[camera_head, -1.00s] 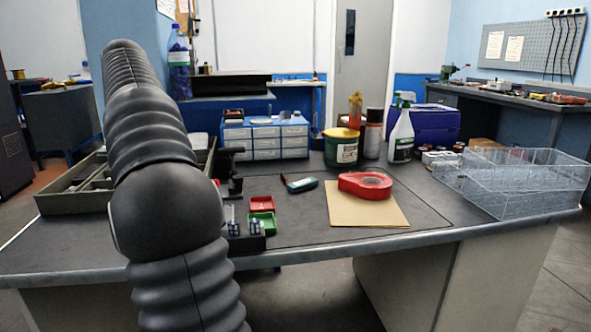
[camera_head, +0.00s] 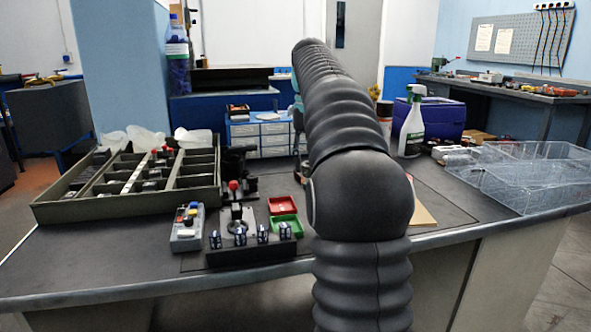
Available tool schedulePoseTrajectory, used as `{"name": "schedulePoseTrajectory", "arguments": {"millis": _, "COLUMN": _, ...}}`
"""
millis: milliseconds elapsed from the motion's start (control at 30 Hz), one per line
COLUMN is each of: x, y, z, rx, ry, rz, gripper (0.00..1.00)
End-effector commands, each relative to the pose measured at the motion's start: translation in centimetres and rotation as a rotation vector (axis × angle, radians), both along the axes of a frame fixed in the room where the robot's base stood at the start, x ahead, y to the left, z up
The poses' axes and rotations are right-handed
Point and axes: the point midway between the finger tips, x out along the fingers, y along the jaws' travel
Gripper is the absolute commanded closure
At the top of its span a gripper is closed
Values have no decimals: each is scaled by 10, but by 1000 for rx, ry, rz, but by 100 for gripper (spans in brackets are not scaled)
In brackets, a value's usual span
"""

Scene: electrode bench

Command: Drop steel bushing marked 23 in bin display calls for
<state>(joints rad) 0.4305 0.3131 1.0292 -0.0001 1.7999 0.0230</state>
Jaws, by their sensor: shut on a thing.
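My arm rises through the middle of the view, and its end is hidden behind the arm itself; I cannot make out my gripper's fingers or a bushing marked 23. No readable display shows.
A grey box with coloured buttons (camera_head: 187,228) stands left of the block. A divided tray (camera_head: 130,185) lies at the left. Blue drawers (camera_head: 260,137) and a spray bottle (camera_head: 413,128) stand behind. Clear bins (camera_head: 520,175) fill the right side. The front left bench is clear.

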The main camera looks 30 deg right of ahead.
Motion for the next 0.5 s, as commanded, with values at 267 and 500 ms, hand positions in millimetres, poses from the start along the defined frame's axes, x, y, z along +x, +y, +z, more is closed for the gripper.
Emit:
{"name": "schedulePoseTrajectory", "arguments": {"millis": 267, "x": 30, "y": 50, "z": -22, "rx": -1, "ry": -1, "rz": 421, "gripper": 100}}
{"name": "schedulePoseTrajectory", "arguments": {"millis": 500, "x": 34, "y": 56, "z": -30, "rx": -1, "ry": -2, "rz": 486, "gripper": 100}}
